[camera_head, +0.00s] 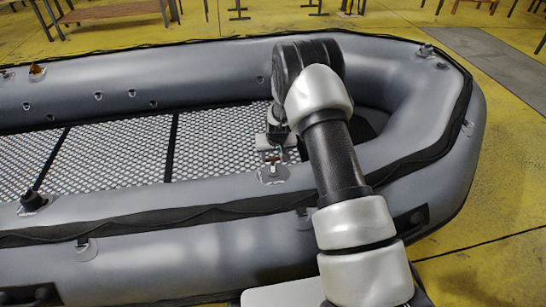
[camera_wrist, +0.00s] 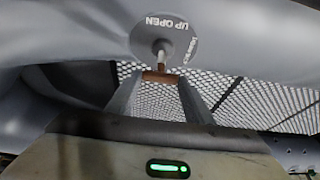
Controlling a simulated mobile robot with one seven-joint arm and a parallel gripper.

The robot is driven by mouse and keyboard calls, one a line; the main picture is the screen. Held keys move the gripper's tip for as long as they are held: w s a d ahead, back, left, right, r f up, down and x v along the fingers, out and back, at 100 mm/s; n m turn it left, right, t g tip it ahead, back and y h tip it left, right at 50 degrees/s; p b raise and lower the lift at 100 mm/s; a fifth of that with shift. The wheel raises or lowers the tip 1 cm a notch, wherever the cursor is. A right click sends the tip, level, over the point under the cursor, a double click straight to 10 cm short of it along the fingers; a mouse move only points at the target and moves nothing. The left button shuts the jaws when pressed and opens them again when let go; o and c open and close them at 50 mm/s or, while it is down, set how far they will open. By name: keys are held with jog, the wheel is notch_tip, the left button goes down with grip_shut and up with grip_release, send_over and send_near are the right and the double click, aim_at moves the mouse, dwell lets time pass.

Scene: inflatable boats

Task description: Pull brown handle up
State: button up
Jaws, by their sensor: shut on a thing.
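The brown handle (camera_wrist: 160,77) is a short crossbar on a pale stem, set on a round grey plate (camera_wrist: 165,38) with "UP OPEN" lettering on the boat's tube. My gripper (camera_wrist: 161,81) has its two fingers on either side of the crossbar, shut on its ends. In the head view my gripper (camera_head: 274,148) is at the inner side of the near tube, by the round plate. The handle (camera_head: 273,160) shows there as a small brown spot, partly hidden by the gripper.
The grey inflatable boat (camera_head: 180,205) fills most of the head view, with a mesh-patterned floor (camera_head: 110,155). Another brown fitting (camera_head: 37,71) is on the far tube, and a dark fitting (camera_head: 32,200) is on the near tube. Tables (camera_head: 110,12) stand behind on yellow floor.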

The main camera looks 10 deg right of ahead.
jog(key=o, duration=1.5)
jog(key=shift+r, duration=0.2)
jog(key=shift+r, duration=0.1)
jog(key=p+v, duration=0.4)
jog(key=v, duration=1.3)
jog(key=shift+s, duration=0.15)
